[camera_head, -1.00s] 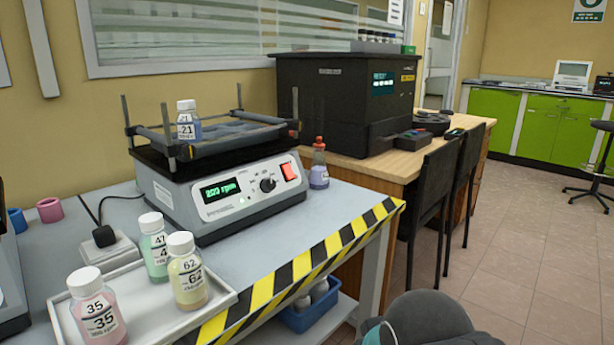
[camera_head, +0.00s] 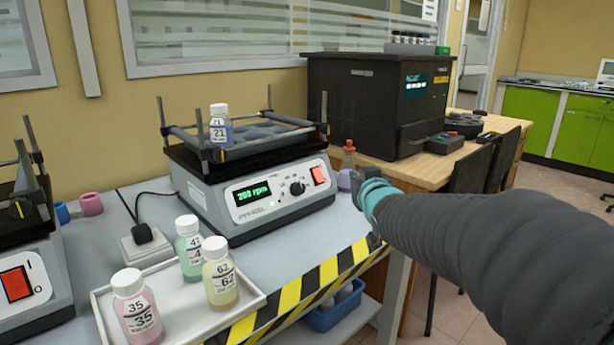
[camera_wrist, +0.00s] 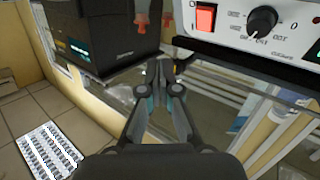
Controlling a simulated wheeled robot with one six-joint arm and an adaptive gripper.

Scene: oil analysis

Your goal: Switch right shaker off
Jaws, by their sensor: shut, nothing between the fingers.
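The right shaker (camera_head: 262,200) stands on the grey bench, its green display lit and reading about 200 rpm. Its red rocker switch (camera_head: 318,174) is at the right end of the front panel, beside a black knob (camera_head: 297,188). In the wrist view, the red switch (camera_wrist: 205,18) and the knob (camera_wrist: 262,20) are at the top right. My gripper (camera_wrist: 163,68) is shut and empty, apart from the panel and to the left of the switch there. In the head view my arm comes from the right, and the fingers are mostly hidden.
A tray (camera_head: 180,325) of capped bottles sits in front of the shaker. A numbered bottle (camera_head: 221,128) stands on its platform. A red-topped bottle (camera_head: 347,165) stands right of it, near my arm. Another shaker (camera_head: 30,275) is at the left. A black machine (camera_head: 375,100) stands behind.

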